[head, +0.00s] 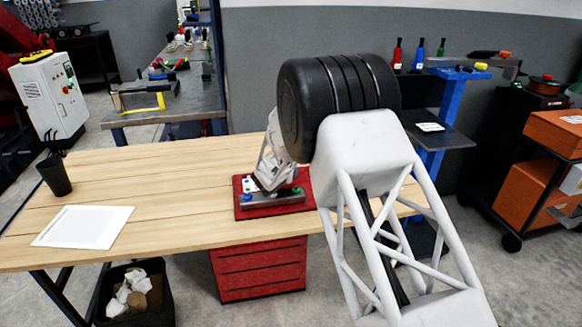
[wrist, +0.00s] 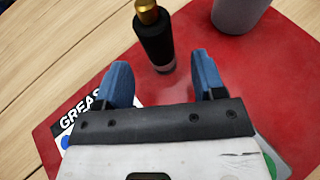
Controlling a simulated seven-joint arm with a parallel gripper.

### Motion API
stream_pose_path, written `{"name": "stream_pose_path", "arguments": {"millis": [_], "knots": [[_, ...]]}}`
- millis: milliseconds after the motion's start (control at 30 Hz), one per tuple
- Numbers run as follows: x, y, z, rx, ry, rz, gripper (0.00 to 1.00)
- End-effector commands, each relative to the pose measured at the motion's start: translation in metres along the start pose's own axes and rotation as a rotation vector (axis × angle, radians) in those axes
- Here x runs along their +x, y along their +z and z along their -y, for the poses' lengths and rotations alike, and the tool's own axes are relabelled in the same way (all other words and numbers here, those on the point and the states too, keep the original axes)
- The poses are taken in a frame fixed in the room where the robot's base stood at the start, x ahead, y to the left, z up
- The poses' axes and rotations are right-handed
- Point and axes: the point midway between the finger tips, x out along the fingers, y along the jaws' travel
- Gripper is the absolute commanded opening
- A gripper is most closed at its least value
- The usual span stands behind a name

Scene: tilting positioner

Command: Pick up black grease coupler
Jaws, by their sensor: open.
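The black grease coupler (wrist: 154,38) has a brass-coloured top and stands on a red mat (wrist: 85,120) in the wrist view. My gripper (wrist: 160,60) is open, with its two blue fingers apart. The coupler is just beyond the fingertips, near the middle of the gap, and nothing is held. In the head view my gripper (head: 268,182) is low over the red mat (head: 265,212). The coupler cannot be made out there, behind or among my arm parts.
A grey cylinder (wrist: 238,14) stands on the mat to the right of the coupler. A label reading "GREAS" (wrist: 82,118) is partly hidden by my left finger. On the table, a white sheet (head: 83,227) and black cup (head: 54,175) are far left; the wood between is clear.

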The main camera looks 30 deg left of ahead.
Motion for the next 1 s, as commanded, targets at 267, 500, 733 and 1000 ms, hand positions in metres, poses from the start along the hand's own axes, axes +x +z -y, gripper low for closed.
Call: {"name": "stream_pose_path", "arguments": {"millis": [267, 500, 733, 1000], "knots": [[0.023, 0.001, 0.000, 0.000, -0.001, -0.001, 0.63], [0.042, 0.002, 0.000, 0.000, -0.001, 0.000, 0.63], [0.046, 0.002, 0.000, 0.000, 0.000, 0.001, 0.63], [0.046, 0.002, 0.000, 0.000, 0.000, 0.000, 0.63]]}}
